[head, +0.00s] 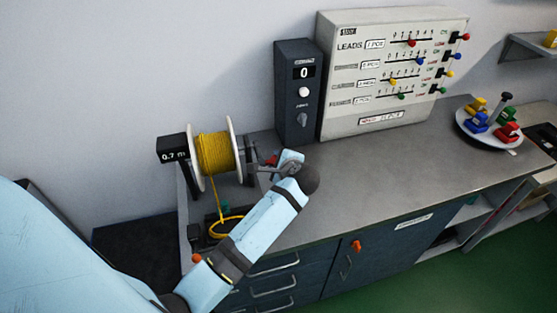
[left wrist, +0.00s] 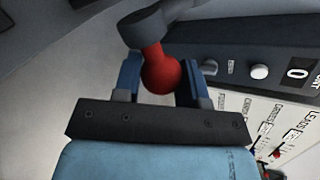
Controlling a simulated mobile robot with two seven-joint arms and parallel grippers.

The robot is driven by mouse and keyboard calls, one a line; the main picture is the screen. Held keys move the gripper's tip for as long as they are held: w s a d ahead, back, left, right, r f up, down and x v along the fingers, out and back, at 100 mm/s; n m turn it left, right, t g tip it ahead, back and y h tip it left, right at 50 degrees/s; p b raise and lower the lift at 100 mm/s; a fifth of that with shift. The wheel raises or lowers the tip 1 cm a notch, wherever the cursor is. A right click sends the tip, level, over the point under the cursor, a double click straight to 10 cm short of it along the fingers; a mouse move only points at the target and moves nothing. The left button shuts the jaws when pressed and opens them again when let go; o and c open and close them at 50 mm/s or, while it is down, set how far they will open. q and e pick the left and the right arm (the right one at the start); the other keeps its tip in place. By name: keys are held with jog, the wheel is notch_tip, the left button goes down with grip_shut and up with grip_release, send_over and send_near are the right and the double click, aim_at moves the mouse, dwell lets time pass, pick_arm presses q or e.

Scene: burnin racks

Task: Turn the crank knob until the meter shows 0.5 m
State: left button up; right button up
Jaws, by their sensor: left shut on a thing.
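The meter (head: 173,156) is a small black box at the left of the reel and reads 0.7 m. The reel (head: 215,153) holds yellow cable between white flanges. My left gripper (head: 273,164) is at the crank on the reel's right side. In the left wrist view the red crank knob (left wrist: 161,74) sits between the two fingers of my left gripper (left wrist: 163,85), which is shut on it. The dark crank arm (left wrist: 146,28) runs up from the knob. My left forearm and wrist hide part of the bench below the crank. My right gripper is not in view.
A dark box with a 0 display (head: 297,95) and a panel with coloured sliders (head: 393,75) stand behind the crank. A round white tray (head: 464,122) with coloured pieces is at the right. The middle of the grey worktop (head: 390,160) is clear.

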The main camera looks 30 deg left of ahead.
pick_arm(q)
jog(key=shift+w+a+f, duration=0.25)
jog(key=shift+a+f, duration=0.15)
jog(key=shift+f, duration=0.25)
